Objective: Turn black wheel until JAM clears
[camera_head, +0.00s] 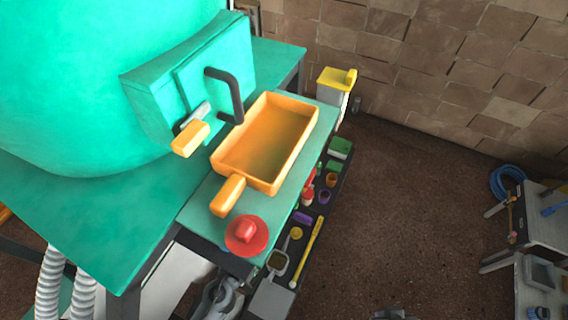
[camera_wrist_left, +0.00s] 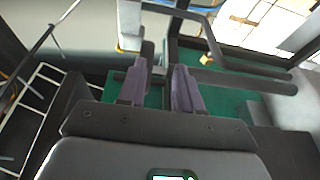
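No black wheel or JAM display can be made out for certain in either view. In the left wrist view my left gripper (camera_wrist_left: 165,72) has its two grey-purple fingers apart, with green surface showing between them. A dark horizontal bar (camera_wrist_left: 240,83) runs to the right from near the fingertips; I cannot tell whether they touch it. In the head view the big teal machine (camera_head: 80,90) carries a black bent handle (camera_head: 235,92) and an orange-yellow lever (camera_head: 190,138) on its front. My grippers cannot be made out clearly in the head view.
An orange tray (camera_head: 222,160) with a handle and a red knob (camera_head: 246,235) are on the green bench (camera_head: 110,215). A dark lower shelf (camera_head: 335,185) holds several small containers. A yellow-topped bin (camera_head: 335,80) stands behind. The brown floor (camera_head: 420,220) at right is open, up to a grey cart (camera_head: 545,230).

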